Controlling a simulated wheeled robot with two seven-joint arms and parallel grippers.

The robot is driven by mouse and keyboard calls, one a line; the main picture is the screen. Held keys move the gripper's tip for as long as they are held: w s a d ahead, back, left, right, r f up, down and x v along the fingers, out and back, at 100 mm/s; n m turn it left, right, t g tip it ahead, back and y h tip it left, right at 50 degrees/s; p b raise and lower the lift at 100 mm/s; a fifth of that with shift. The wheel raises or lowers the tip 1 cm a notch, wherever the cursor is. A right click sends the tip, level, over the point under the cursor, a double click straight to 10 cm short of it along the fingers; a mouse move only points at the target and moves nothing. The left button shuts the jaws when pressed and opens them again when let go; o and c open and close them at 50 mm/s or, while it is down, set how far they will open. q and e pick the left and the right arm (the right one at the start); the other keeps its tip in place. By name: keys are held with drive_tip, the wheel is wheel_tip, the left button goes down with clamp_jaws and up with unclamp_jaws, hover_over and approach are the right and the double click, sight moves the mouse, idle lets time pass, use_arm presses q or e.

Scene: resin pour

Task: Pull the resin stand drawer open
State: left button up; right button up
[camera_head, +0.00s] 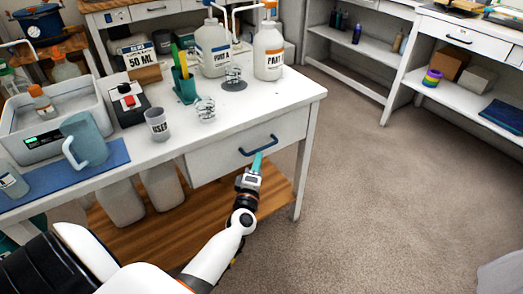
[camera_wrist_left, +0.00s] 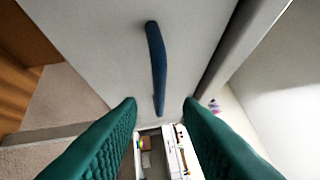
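The resin stand (camera_head: 180,140) is a white table. Its white drawer (camera_head: 210,165) sits below the tabletop and looks shut, its front in line with the stand. The dark blue bar handle (camera_head: 259,146) is on the drawer front; it also shows in the left wrist view (camera_wrist_left: 156,62). My left gripper (camera_head: 257,161) is just below the handle in the head view. In the left wrist view its two green fingers (camera_wrist_left: 160,103) are spread and empty, with one handle end in line with the gap; contact cannot be told. My right gripper is out of view.
On the stand are a blue-grey pitcher (camera_head: 85,140), a small cup (camera_head: 157,125), a green pen holder (camera_head: 184,85) and large pump bottles (camera_head: 268,50). A wooden lower shelf (camera_head: 255,205) lies under the drawer. Carpet (camera_head: 390,200) to the right is clear.

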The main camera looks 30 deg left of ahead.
sight(262, 149)
use_arm(q)
drive_tip(key=shift+b+x, duration=0.3)
drive_tip(key=shift+x, duration=2.9)
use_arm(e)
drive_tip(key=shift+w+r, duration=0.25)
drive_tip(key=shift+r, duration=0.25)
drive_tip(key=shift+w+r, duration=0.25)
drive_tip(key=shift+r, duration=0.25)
use_arm(q)
drive_tip(key=shift+c, duration=0.2)
clamp_jaws()
